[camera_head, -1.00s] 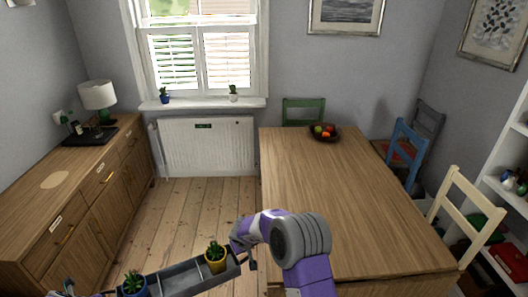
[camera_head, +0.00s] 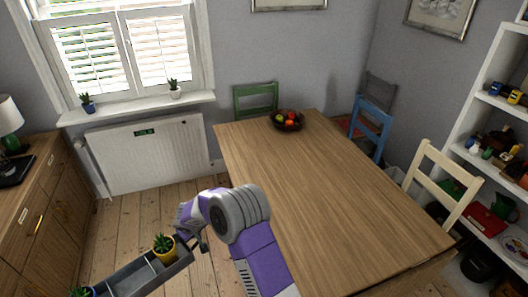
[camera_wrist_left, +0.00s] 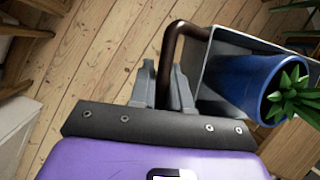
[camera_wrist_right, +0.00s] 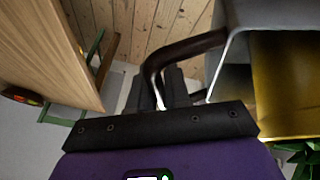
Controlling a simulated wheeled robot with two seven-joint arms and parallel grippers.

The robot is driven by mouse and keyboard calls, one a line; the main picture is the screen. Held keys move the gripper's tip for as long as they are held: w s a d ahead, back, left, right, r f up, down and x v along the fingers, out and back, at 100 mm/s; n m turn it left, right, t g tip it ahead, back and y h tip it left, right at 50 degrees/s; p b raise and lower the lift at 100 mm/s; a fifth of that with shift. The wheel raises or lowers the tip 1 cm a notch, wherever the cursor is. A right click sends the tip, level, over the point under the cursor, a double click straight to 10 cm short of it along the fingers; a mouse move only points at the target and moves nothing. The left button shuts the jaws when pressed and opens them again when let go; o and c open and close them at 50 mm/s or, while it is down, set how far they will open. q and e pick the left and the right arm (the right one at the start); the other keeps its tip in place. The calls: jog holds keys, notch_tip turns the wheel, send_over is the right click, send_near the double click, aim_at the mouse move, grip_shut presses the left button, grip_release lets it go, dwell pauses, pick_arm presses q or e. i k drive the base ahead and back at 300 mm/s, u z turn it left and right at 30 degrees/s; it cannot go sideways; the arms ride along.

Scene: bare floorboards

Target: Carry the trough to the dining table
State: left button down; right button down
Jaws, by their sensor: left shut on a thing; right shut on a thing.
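The grey trough (camera_head: 128,279) hangs above the floor at the bottom left of the head view, left of the dining table (camera_head: 320,195). It holds a yellow pot (camera_head: 166,256) with a cactus near its right end and a blue pot (camera_head: 82,293) with a plant, partly cut off. My right gripper (camera_wrist_right: 168,88) is shut on the trough's dark handle (camera_wrist_right: 188,46) at the yellow-pot end. My left gripper (camera_wrist_left: 164,86) is shut on the brown handle (camera_wrist_left: 172,45) at the blue-pot end; it is outside the head view.
A bowl of fruit (camera_head: 288,121) stands at the table's far end; the rest of the top is clear. Green (camera_head: 256,98), blue (camera_head: 371,130) and cream (camera_head: 442,185) chairs stand around it. A sideboard (camera_head: 40,215) is at left, shelves (camera_head: 490,130) at right. Floorboards (camera_head: 135,220) between are free.

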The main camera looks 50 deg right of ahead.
aim_at(307, 170)
jog(key=z, duration=0.05)
jog(key=i, duration=1)
jog(key=z, duration=0.4)
jog(key=i, duration=1)
jog(key=z, duration=0.9)
jog(key=i, duration=0.5)
jog(key=z, duration=1.1)
jog(key=i, duration=0.45)
jog(key=z, duration=0.75)
jog(key=i, duration=0.45)
jog(key=z, duration=0.25)
